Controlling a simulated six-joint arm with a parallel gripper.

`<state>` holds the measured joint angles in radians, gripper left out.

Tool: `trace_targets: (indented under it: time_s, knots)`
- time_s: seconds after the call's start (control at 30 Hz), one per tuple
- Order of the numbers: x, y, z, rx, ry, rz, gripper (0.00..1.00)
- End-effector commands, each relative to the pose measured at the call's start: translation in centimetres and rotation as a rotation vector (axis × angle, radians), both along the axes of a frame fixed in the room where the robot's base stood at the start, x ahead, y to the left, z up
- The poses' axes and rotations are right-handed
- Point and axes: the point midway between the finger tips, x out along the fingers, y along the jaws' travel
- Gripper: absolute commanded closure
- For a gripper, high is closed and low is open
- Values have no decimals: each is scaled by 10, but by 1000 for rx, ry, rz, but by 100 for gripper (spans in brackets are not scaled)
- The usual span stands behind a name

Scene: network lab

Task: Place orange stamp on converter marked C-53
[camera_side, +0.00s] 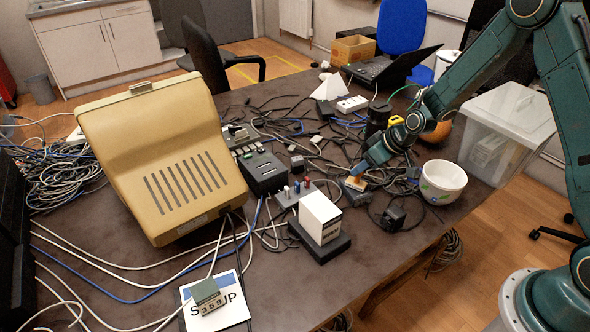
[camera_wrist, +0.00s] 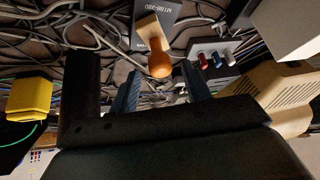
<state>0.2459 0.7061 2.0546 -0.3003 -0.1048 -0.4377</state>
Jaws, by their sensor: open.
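The orange stamp (camera_side: 357,183) stands on a small dark box right of the table's middle. My gripper (camera_side: 362,168) is just above the stamp in the side view. In the wrist view my gripper's (camera_wrist: 158,88) blue fingers are apart, with the knob beyond and between them; contact is not visible. I cannot read the marking C-53 on anything in either view.
A grey box with coloured knobs (camera_side: 297,191) and a white box (camera_side: 320,216) on a black base stand left of the stamp. A white bowl (camera_side: 442,182) stands to the right. Tangled cables (camera_side: 318,141) surround the stamp.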

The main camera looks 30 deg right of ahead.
Motion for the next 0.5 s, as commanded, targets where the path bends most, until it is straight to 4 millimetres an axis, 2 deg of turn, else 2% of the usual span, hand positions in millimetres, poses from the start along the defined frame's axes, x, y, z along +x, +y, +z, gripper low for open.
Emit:
trace_targets:
  time_s: [0.2,0.5]
  knots:
    - [-15,-5,26,0,-2,-1,52]
    - [-32,-11,53,0,0,0,52]
